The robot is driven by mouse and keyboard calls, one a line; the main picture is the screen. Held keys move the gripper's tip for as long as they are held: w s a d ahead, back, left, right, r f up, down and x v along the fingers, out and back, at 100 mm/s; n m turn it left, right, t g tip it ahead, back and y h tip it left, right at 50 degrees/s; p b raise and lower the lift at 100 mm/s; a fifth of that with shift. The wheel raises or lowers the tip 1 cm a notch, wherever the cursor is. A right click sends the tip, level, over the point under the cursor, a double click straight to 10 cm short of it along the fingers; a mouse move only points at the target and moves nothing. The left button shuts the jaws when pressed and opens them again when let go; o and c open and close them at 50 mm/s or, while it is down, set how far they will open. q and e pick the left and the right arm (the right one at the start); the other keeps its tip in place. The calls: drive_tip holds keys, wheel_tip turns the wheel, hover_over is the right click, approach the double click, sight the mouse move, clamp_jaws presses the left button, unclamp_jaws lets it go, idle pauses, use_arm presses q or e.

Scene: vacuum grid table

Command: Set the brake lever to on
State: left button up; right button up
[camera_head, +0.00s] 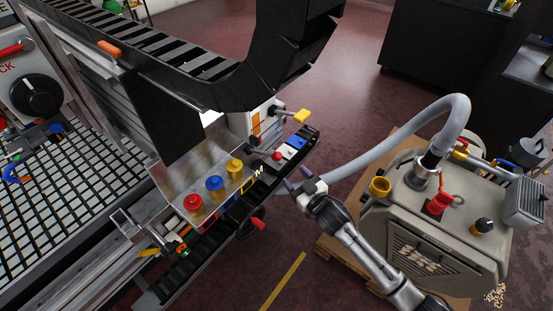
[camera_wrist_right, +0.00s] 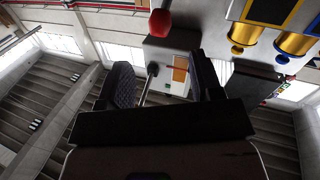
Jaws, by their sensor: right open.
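A light box with an orange label (camera_head: 262,122) stands at the end of the machine in the head view. A lever with a yellow grip (camera_head: 301,115) sticks out from its side; no on or off marking is readable, and I cannot tell for certain that it is the brake lever. My right gripper (camera_head: 303,182) is open and empty, below the yellow grip in the picture and apart from it. In the right wrist view, the two dark fingers (camera_wrist_right: 165,85) frame a thin rod (camera_wrist_right: 146,92) and part of the labelled box (camera_wrist_right: 179,72). My left gripper is out of view.
A red knob (camera_head: 277,155) sits on the rail near the box. Red, blue and yellow knobs (camera_head: 214,184) line the metal panel. A grey hose (camera_head: 385,145) runs behind my right gripper to the vacuum unit (camera_head: 440,240). Open floor lies below the gripper.

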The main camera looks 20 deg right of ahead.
sight(280, 159)
drive_tip(key=b+x, duration=0.2)
drive_tip(key=x, duration=0.7)
drive_tip(key=shift+f, duration=0.1)
drive_tip(key=shift+b+x, duration=0.35)
drive_tip(key=shift+x, duration=0.45)
drive_tip(key=shift+w, duration=0.15)
clamp_jaws()
